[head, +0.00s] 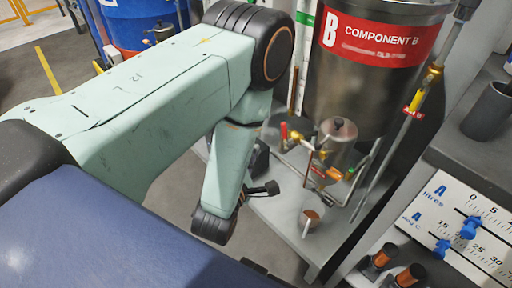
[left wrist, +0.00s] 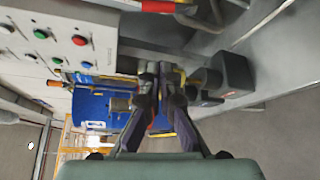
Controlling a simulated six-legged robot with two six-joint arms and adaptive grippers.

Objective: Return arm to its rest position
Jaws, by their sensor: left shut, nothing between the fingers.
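My left arm (head: 170,85) comes in from the left in the head view, with its elbow at the top and its forearm hanging down. My left gripper (head: 272,187) is partly hidden behind the forearm and wrist, near the left edge of the grey bench. In the left wrist view the left gripper (left wrist: 160,72) shows its two fingers together at the tips, with nothing between them. My right gripper is in neither view.
A steel tank labelled Component B (head: 350,75) stands on the grey bench (head: 285,215) with valves and a small pot (head: 337,140). A scale panel (head: 465,230) is at right. A blue drum (head: 140,22) stands behind my arm. Open floor (head: 180,190) lies below the arm.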

